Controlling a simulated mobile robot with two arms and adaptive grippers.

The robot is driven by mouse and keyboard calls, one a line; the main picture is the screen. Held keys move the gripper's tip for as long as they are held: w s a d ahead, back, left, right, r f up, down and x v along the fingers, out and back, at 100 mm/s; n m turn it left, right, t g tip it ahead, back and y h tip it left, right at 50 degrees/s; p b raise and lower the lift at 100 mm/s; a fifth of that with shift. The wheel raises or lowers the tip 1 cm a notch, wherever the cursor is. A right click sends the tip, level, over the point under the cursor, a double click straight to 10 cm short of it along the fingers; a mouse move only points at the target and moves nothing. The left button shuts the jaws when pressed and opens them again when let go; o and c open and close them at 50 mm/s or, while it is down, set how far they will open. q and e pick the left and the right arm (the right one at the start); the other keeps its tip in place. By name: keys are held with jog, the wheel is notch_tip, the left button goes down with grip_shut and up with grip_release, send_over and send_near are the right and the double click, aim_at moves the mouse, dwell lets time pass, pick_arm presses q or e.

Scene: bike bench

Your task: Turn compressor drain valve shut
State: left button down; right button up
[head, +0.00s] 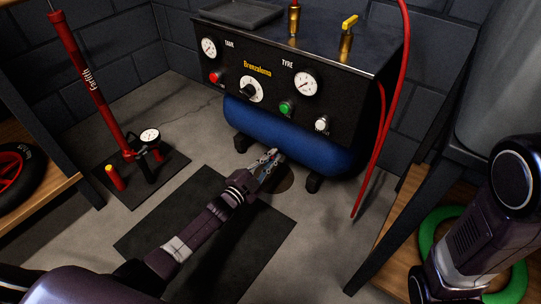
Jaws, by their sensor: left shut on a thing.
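The compressor has a blue tank (300,143) under a black control panel (262,88). My left gripper (272,156) reaches in from the lower left to the tank's lower front edge. Its fingers are shut at the underside of the tank, on the drain valve there. The valve itself is hidden by the fingers, so its handle angle cannot be made out. My right arm shows at the right edge, but its gripper is out of view.
A red hose (383,120) hangs at the right. A red floor pump (90,85) stands left. A dark mat (205,225) lies below my left arm. Benches flank both sides.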

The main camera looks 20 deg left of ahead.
pick_arm(q)
jog(key=m, duration=0.3)
jog(key=f+m+b, duration=0.1)
jog(key=shift+s+d+f, duration=0.1)
jog(key=shift+d, duration=0.2)
jog(key=shift+f+m+b, duration=0.2)
jog(key=shift+m+b, duration=0.15)
jog(key=shift+m, duration=0.55)
jog(key=shift+f+m+b, duration=0.15)
jog(key=shift+m+b, duration=0.15)
jog(key=shift+m, duration=0.6)
jog(key=c, duration=2)
grip_release()
jog(key=shift+c, duration=0.2)
jog(key=shift+s, duration=0.1)
jog(key=v, duration=1.1)
jog(key=shift+s, duration=0.4)
jog(key=shift+a, duration=0.1)
